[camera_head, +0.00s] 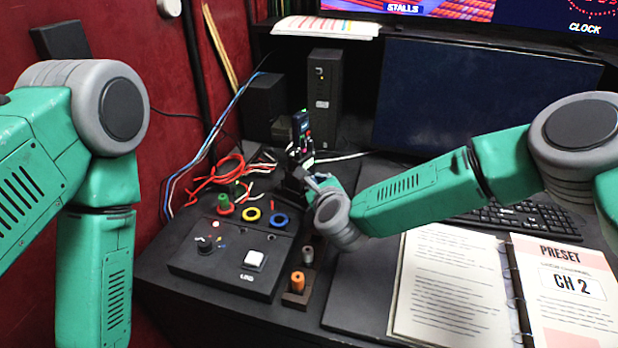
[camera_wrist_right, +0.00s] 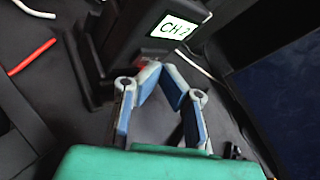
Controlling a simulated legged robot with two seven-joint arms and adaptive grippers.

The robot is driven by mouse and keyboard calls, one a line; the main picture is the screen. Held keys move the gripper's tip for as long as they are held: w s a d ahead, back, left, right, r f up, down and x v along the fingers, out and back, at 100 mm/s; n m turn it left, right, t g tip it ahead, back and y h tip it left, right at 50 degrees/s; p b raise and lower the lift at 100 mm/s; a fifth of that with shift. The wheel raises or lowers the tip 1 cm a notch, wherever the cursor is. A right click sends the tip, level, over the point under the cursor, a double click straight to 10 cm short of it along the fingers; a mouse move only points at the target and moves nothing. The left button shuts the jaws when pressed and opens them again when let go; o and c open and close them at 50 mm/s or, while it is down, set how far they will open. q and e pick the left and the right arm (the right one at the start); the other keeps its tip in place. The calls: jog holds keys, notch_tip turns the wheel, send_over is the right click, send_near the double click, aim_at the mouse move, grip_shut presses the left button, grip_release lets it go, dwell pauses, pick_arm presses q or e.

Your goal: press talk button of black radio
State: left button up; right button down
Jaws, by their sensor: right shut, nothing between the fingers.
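The black radio (camera_head: 301,135) stands upright behind the button box in the head view, with small coloured lights on it. My right gripper (camera_head: 297,172) is at the radio's lower front. In the wrist view its blue-padded fingers (camera_wrist_right: 161,68) are shut and empty, tips at the radio's lower edge beside a small red patch. I cannot tell whether they touch it. The talk button is not clearly seen. My left gripper is out of view.
A black button box (camera_head: 225,262) with a knob and white button stands in front. Orange and grey plugs (camera_head: 298,283) stand in a small holder. Red cables (camera_head: 215,175) lie left of the radio. An open binder (camera_head: 455,290) reads "PRESET CH 2". A keyboard (camera_head: 520,212) lies behind it.

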jog(key=shift+w+a+b, duration=0.2)
jog(key=shift+a+b, duration=0.1)
jog(key=shift+a, duration=0.05)
dwell(0.3)
jog(key=shift+d, duration=0.15)
dwell(1.2)
jog(key=shift+s+d, duration=0.45)
jog(key=shift+d, duration=0.15)
jog(key=shift+s+d+p, duration=0.15)
jog(key=shift+s+d, duration=0.3)
jog(key=shift+d, duration=0.3)
jog(key=shift+s+d+p, duration=0.2)
jog(key=shift+s+d, duration=0.2)
jog(key=shift+d, duration=0.3)
jog(key=shift+s+d+p, duration=0.15)
jog(key=shift+s+d, duration=0.3)
jog(key=shift+d, duration=0.3)
jog(key=shift+a, duration=0.1)
